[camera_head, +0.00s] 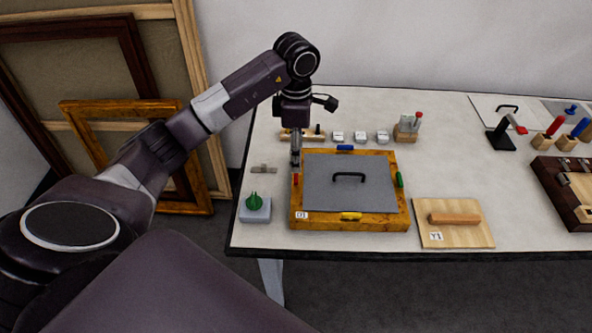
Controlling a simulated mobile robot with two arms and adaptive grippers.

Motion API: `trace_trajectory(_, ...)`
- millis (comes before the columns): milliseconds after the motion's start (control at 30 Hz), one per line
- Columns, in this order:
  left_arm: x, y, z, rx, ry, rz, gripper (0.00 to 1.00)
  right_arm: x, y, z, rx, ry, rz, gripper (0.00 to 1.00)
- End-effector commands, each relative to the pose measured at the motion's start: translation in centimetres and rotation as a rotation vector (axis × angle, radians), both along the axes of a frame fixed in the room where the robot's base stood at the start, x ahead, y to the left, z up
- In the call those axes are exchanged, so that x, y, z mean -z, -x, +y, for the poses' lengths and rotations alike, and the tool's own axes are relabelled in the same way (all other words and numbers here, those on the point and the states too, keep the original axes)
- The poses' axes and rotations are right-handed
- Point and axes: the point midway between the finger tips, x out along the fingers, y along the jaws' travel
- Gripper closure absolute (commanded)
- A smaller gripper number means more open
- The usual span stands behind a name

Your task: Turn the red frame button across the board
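The wooden frame (376,221) lies flat on the table with a grey board (330,190) inside it, which has a black handle (349,175). The red button (296,181) is on the frame's left side and looks lengthwise along that side; it is small and partly hidden. A blue button (345,147) is on the far side, a green one (400,179) on the right and a yellow one (351,216) on the near side. My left gripper (296,163) points down just above the red button; whether it touches is unclear. Its fingers look narrow from here, their gap hidden. My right gripper is not in view.
A grey block with a green knob (254,202) stands left of the frame, a small metal piece (264,169) behind it. Several white blocks (360,137) and a red-tipped clamp (408,125) stand behind. A board with a wooden handle (455,218) lies right.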

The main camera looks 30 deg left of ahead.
Motion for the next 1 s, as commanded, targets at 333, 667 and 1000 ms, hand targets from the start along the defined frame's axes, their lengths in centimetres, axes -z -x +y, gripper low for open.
trace_trajectory(333, 4.5, 0.3, 0.1, -0.003, -0.005, 0.01, 0.46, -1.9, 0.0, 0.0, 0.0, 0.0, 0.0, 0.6)
trace_trajectory(667, 7.6, 0.1, 0.1, -0.001, -0.004, 0.005, 0.46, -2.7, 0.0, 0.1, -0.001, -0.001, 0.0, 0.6)
trace_trajectory(1000, 7.7, 0.1, 0.1, -0.001, -0.005, 0.004, 0.58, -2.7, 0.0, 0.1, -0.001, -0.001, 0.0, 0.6)
